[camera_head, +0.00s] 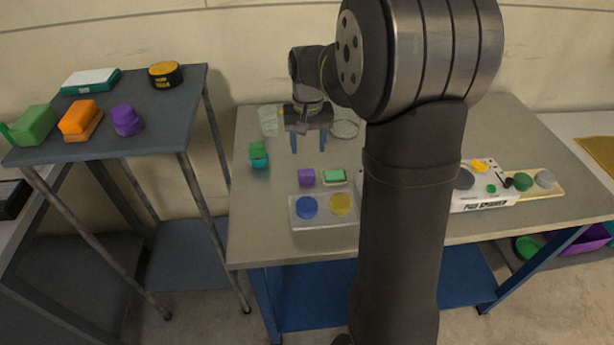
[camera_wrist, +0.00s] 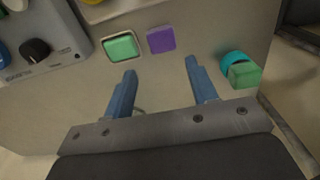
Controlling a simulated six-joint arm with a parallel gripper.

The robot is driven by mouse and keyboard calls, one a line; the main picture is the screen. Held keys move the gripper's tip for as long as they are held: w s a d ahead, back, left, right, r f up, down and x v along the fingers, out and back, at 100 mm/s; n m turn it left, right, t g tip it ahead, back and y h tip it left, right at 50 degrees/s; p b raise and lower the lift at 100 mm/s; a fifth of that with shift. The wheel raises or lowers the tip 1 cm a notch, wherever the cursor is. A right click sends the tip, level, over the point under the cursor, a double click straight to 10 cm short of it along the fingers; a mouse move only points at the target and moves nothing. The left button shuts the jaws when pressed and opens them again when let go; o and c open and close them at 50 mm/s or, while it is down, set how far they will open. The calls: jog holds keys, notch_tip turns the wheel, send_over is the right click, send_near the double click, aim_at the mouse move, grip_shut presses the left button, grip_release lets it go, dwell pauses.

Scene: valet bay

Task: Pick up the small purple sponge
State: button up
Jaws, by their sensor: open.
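The small purple sponge (camera_head: 306,177) is a block lying on the beige table, just behind a white tray and left of a green sponge. It also shows in the wrist view (camera_wrist: 161,39), beyond the fingertips and between their lines. My gripper (camera_head: 308,142) is above the table, behind the sponge and apart from it. Its two blue fingers, seen in the wrist view (camera_wrist: 162,75), are spread open with nothing between them.
A green sponge (camera_head: 334,176) in a shallow dish is close beside the purple one. A white tray (camera_head: 323,223) holds blue and yellow discs. A green block on a teal round piece (camera_head: 258,154) stands left. A side shelf (camera_head: 165,112) carries a larger purple item (camera_head: 126,120).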

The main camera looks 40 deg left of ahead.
aim_at(307, 172)
notch_tip(307, 172, down, 10)
jog(key=shift+s+a+r, duration=0.1)
jog(key=shift+s+r, duration=0.05)
jog(key=shift+r, duration=0.05)
dwell(0.3)
jog(key=c, duration=0.7)
